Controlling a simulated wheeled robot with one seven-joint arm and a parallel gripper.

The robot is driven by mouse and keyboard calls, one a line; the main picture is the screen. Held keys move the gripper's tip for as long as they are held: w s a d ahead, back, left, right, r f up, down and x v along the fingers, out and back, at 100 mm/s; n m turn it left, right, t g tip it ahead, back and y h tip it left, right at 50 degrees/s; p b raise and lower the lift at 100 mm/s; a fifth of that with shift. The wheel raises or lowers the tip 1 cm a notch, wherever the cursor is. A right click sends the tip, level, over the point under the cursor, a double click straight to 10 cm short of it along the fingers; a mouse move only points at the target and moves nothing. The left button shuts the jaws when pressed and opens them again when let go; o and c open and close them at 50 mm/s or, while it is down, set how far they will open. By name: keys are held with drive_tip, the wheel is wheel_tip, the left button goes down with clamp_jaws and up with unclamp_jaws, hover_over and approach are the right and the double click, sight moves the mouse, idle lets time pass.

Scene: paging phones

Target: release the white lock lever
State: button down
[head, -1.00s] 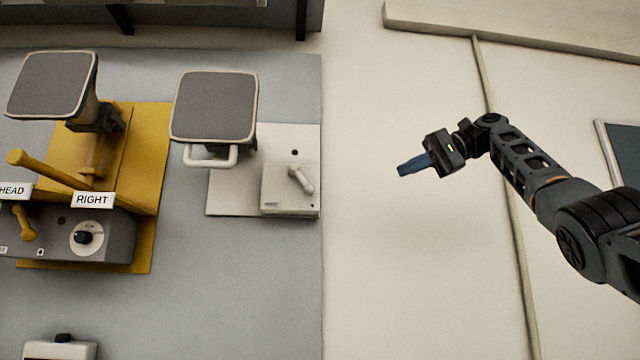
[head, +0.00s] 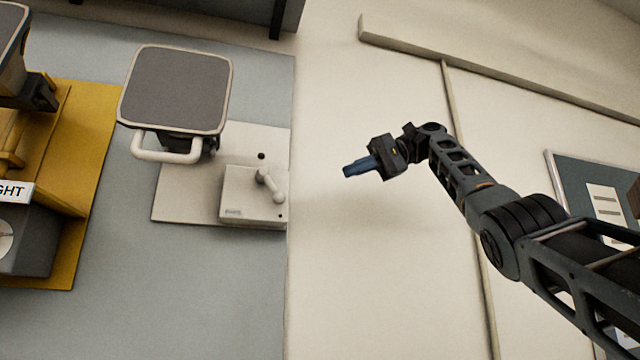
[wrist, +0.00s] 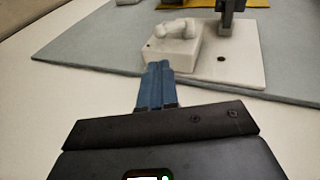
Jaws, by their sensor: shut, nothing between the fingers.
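The white lock lever (head: 268,184) sits on a white box (head: 246,205) on a white plate (head: 178,196) in the head view. It slants from upper left to a rounded knob at lower right. In the wrist view the lever (wrist: 174,29) lies on top of its box, beyond my fingertips. My gripper (head: 347,172) is shut and empty, with blue fingers together. It is to the right of the lever, apart from it. The wrist view also shows the shut fingers (wrist: 157,72), pointing toward the box.
A dark-faced phone unit (head: 177,90) with a white loop handle (head: 166,155) stands left of the lever. A yellow panel (head: 92,150) with a grey box (head: 28,235) is further left. A raised beam (head: 500,75) runs at upper right. The pale surface around my gripper is clear.

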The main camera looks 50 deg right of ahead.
approach(270, 186)
drive_tip(key=w+f, duration=0.1)
drive_tip(key=w+a+f, duration=0.1)
drive_tip(key=f, duration=0.1)
drive_tip(key=w+f, duration=0.1)
drive_tip(key=shift+a+f, duration=0.15)
drive_tip(key=shift+a, duration=0.1)
drive_tip(key=shift+f, duration=0.15)
